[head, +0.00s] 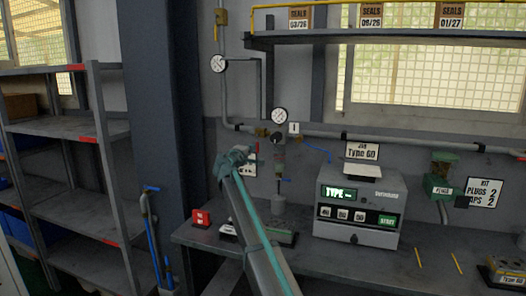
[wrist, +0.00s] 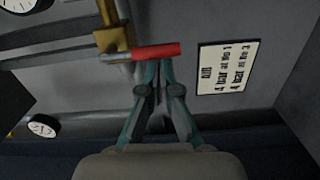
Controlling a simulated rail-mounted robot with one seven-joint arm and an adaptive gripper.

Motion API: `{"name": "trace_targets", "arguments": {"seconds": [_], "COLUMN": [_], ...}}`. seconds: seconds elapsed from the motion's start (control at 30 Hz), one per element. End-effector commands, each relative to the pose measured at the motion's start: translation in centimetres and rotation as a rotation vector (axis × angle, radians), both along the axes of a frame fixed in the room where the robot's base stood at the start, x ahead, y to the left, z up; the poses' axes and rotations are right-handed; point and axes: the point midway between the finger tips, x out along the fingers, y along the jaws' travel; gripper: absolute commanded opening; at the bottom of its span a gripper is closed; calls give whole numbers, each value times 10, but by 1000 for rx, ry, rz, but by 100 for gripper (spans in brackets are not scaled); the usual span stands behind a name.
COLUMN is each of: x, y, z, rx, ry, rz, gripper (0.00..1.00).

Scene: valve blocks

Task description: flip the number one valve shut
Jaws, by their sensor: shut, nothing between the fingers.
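In the wrist view a brass valve (wrist: 112,32) carries a lever with a red grip (wrist: 157,51), which points to the right. My gripper (wrist: 158,80) is shut and empty, its fingertips at the lower edge of the red grip. I cannot tell whether they touch it. In the head view my gripper (head: 238,160) is at the wall pipes, left of a small plate marked 1 (head: 294,128) and a round gauge (head: 280,115). My gripper and arm hide most of the red-gripped valve there. No number shows on that valve in the wrist view.
A sign about air pressure (wrist: 227,67) is right of the lever. A blue lever (head: 317,151) hangs from the pipe farther right. Below are a bench (head: 370,262) and a grey Type 60 machine (head: 357,217). A dark column (head: 158,110) stands left of the pipes.

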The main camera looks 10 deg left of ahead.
Motion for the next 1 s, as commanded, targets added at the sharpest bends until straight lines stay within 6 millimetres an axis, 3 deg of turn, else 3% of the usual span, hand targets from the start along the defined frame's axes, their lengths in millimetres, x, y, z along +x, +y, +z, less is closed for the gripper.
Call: {"name": "trace_targets", "arguments": {"seconds": [0.73, 1.0], "x": [-7, -6], "y": [7, 27], "z": [-5, -7], "rx": [5, 5], "ry": [6, 4], "rz": [3, 2], "gripper": [0, 0]}}
